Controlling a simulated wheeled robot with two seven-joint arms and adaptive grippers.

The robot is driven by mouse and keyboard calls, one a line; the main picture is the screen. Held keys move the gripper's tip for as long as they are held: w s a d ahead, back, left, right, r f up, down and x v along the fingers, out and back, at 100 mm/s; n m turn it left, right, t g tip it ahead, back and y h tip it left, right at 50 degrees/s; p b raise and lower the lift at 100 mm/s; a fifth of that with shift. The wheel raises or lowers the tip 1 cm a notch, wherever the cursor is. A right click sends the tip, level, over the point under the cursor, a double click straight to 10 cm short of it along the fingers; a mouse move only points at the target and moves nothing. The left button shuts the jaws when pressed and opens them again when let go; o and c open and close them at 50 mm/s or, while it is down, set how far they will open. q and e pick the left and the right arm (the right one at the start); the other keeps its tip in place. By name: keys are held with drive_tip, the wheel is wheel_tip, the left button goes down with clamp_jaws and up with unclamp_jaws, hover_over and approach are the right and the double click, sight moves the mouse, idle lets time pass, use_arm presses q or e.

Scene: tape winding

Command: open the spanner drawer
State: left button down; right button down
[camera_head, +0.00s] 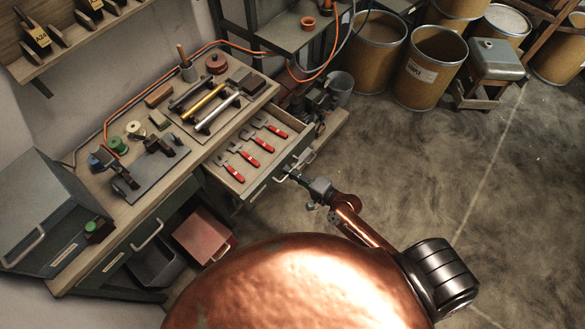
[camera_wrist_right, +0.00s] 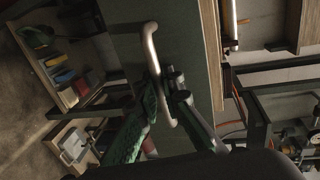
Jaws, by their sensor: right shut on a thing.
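The spanner drawer (camera_head: 285,164) is pulled out from the right part of the workbench. Several spanners with red handles (camera_head: 244,158) lie in a row inside it. My right gripper (camera_head: 292,173) is at the drawer's front, shut on the drawer handle. In the right wrist view the handle (camera_wrist_right: 150,45) is a pale metal bar on a dark green front, and the fingers of my right gripper (camera_wrist_right: 163,88) close around it. My left gripper is not in view.
The workbench (camera_head: 133,205) holds tools, a small vice and spools. A second drawer handle (camera_head: 147,235) is at its left front. A red box (camera_head: 203,235) sits below. Several drums (camera_head: 428,72) stand at the back right. The floor (camera_head: 480,160) on the right is clear.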

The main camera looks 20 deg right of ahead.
drive_tip(key=shift+s+f, duration=0.1)
drive_tip(key=c, duration=2.3)
unclamp_jaws()
drive_tip(key=shift+c, duration=0.2)
drive_tip(key=v, duration=1.2)
drive_tip(key=shift+d+f, duration=0.1)
